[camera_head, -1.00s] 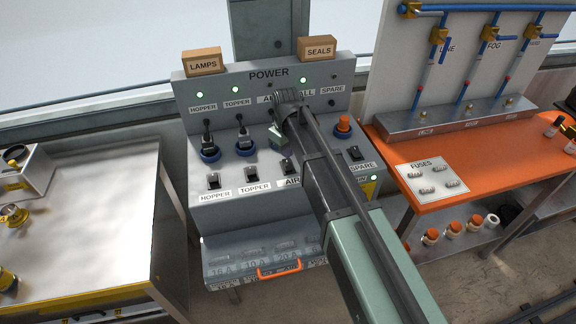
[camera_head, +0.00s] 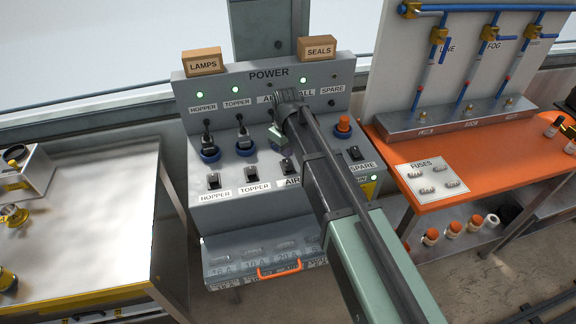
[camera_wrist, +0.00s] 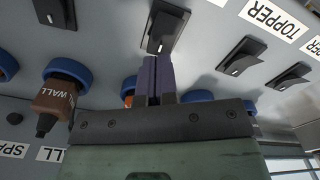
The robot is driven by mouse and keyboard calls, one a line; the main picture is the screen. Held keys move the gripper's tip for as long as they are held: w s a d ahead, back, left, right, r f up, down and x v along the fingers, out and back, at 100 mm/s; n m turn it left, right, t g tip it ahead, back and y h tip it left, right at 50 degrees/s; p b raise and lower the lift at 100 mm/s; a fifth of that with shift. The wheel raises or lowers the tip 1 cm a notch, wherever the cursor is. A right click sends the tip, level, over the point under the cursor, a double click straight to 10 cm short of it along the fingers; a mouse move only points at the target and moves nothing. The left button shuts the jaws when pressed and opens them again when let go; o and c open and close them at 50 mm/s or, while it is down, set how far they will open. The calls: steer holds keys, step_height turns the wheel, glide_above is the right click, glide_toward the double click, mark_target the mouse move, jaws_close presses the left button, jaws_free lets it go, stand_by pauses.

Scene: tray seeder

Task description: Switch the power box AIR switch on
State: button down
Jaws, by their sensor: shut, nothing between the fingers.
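The grey power box (camera_head: 228,213) stands in the middle of the head view. Its AIR switch (camera_head: 286,168) is a small black rocker above the AIR label (camera_head: 292,182). In the wrist view, a black rocker (camera_wrist: 163,27) beside the topper rocker (camera_wrist: 241,55) fits the AIR switch. My gripper (camera_wrist: 158,62) is shut and empty, its dark fingertips right at the lower edge of that rocker. Whether they touch it is not clear. In the head view, my arm hides the fingertips and part of the panel. The hopper, topper and wall lamps glow green; no AIR lamp glow shows.
Plugs with blue collars (camera_head: 209,151) stand above the switches. The wall plug (camera_wrist: 55,98) is close beside my gripper in the wrist view. An open fuse drawer with an orange handle (camera_head: 279,269) juts out below. An orange table (camera_head: 440,200) stands to the right.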

mark_target(287, 162)
steer(key=shift+f+b, duration=1.3)
stand_by(0.5)
step_height(287, 162, up, 7)
steer(key=p, duration=0.7)
steer(key=shift+r, duration=0.15)
steer(key=shift+s+m, duration=0.15)
steer(key=shift+m, duration=0.25)
steer(key=s+d+m, duration=0.8)
steer(key=s+d, duration=1.1)
steer(key=shift+s, duration=0.3)
